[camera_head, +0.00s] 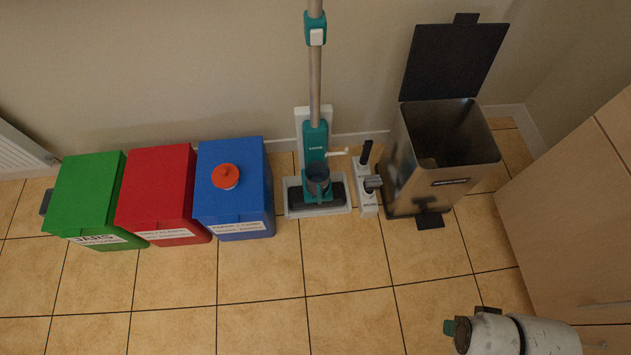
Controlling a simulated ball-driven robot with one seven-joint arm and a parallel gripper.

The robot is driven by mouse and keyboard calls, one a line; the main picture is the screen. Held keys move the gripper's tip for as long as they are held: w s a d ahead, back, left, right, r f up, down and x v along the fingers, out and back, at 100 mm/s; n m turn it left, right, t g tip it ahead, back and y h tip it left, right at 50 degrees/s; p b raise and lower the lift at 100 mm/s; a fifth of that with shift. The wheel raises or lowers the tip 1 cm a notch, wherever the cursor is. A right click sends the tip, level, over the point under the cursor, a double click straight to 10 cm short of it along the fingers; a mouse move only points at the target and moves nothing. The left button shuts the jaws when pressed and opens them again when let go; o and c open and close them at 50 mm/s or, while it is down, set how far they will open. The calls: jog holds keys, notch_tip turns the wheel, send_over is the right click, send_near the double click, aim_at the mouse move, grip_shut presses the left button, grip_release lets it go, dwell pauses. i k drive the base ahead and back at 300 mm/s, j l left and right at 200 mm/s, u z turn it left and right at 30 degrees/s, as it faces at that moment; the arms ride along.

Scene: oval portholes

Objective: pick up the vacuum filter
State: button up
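A round orange-red piece with a pale rim below it, which looks like the vacuum filter (225,176), lies on the lid of the blue bin (235,211). The teal and grey upright vacuum (315,140) stands against the wall to the right of that bin. Its dark cup (318,180) low on the front looks open at the top. My white arm shows at the bottom right, with my gripper (451,328) at its left end, far from the filter. I cannot make out its fingers clearly, and I see nothing held.
A red bin (158,190) and a green bin (88,195) stand left of the blue one. A small white stand (366,190) and a metal bin with its lid up (440,150) are right of the vacuum. Wooden cabinets (570,220) line the right. The tiled floor in front is clear.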

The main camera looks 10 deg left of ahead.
aim_at(225, 176)
jog(key=i+j+u, duration=0.15)
jog(key=j, duration=0.3)
jog(key=i+j+u, duration=0.1)
jog(key=i+j, duration=0.15)
jog(key=j, duration=0.2)
jog(key=i+j+u, duration=0.15)
jog(key=j, duration=0.25)
jog(key=i+j+u, duration=0.15)
jog(key=i+j, duration=0.2)
